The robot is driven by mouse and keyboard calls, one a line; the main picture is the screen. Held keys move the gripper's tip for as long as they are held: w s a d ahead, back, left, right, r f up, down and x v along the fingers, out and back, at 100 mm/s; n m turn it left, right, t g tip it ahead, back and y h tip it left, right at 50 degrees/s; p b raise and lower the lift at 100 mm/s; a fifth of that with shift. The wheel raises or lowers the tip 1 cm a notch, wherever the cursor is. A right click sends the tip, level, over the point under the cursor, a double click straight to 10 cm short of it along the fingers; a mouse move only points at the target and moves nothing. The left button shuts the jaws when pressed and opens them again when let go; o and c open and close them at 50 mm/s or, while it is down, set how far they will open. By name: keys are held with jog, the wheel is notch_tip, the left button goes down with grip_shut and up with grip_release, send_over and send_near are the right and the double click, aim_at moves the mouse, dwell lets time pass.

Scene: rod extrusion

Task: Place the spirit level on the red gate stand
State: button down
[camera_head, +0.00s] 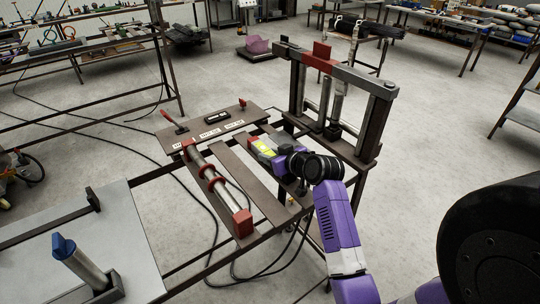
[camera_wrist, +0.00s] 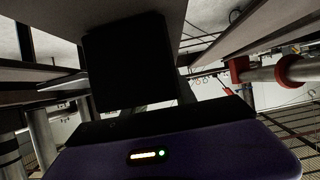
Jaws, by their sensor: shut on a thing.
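A rod with red clamps (camera_head: 216,185) lies left of my gripper. A labelled board (camera_head: 253,117) behind holds a black bar (camera_head: 217,117) and red-handled parts. A grey table (camera_head: 130,240) with a blue-capped post (camera_head: 78,262) is at front left. Cables hang below.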

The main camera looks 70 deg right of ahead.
jog(key=shift+f, duration=0.15)
jog(key=c, duration=1)
grip_release()
jog(key=shift+r, duration=0.2)
jog(key=b+v, duration=0.1)
jog(key=v, duration=1.1)
jog(key=shift+s, duration=0.1)
